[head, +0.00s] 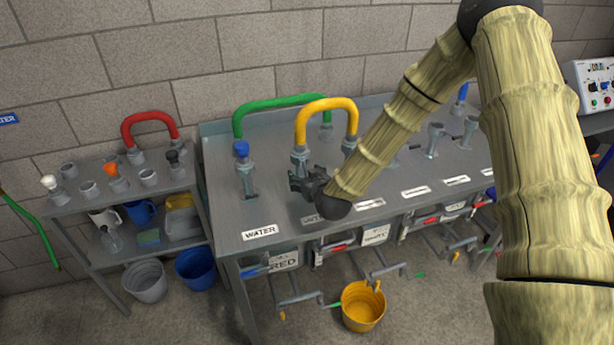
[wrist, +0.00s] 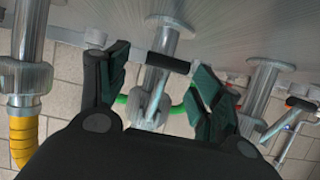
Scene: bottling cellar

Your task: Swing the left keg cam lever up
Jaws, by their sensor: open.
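My gripper (head: 312,184) is open and empty over the left half of the steel bench, just in front of the yellow hose (head: 326,106). In the wrist view, which looks upside down, my gripper (wrist: 160,88) has its two dark green pads apart. A metal cam lever (wrist: 158,76) with a black grip shows between and beyond the fingertips, on a steel coupling (wrist: 152,106). No contact shows, and the depth gap is unclear. A second black-gripped lever (wrist: 300,104) is on the fitting at right. The frames do not make clear which is the left keg lever; my gripper hides part of the bench.
The bench (head: 228,208) carries several upright fittings close together. A blue-capped fitting (head: 244,168) stands left of my gripper, and a green hose (head: 278,102) arches behind. A shelf with a red hose (head: 150,118) is at left. A yellow bucket (head: 362,308) stands on the floor.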

